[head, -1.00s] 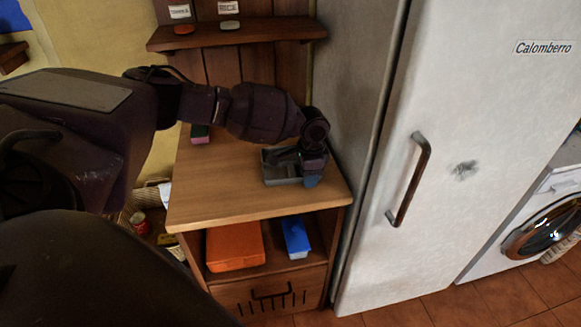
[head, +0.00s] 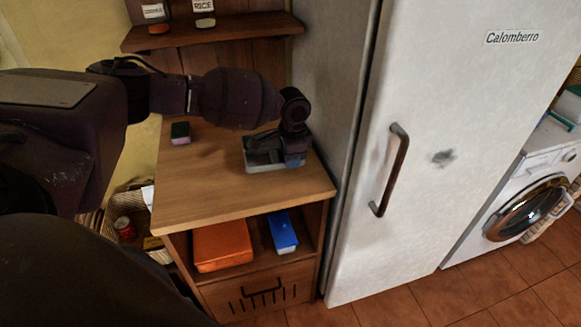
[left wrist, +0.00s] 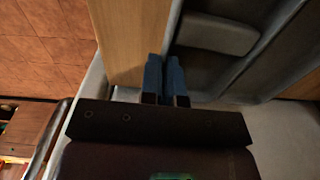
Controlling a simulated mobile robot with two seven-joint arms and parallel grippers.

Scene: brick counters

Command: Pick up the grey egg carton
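The grey egg carton (head: 268,167) is at the right side of the wooden counter, by the fridge. It looks like an open, shallow grey shape. Whether it rests on the wood or hangs just above it is hard to tell. My left gripper (head: 294,161) is at the carton's right end, pointing down. In the left wrist view the blue fingers (left wrist: 165,80) are close together at the rim of the carton (left wrist: 215,35), with its wall running in between them. The fingertips are partly hidden. My right gripper is in neither view.
The wooden counter (head: 200,185) has a green and pink sponge (head: 180,132) at the back left. A shelf (head: 215,33) with labelled jars is above. The fridge (head: 350,230) stands close on the right. An orange box (head: 222,245) and a blue box (head: 282,232) lie below.

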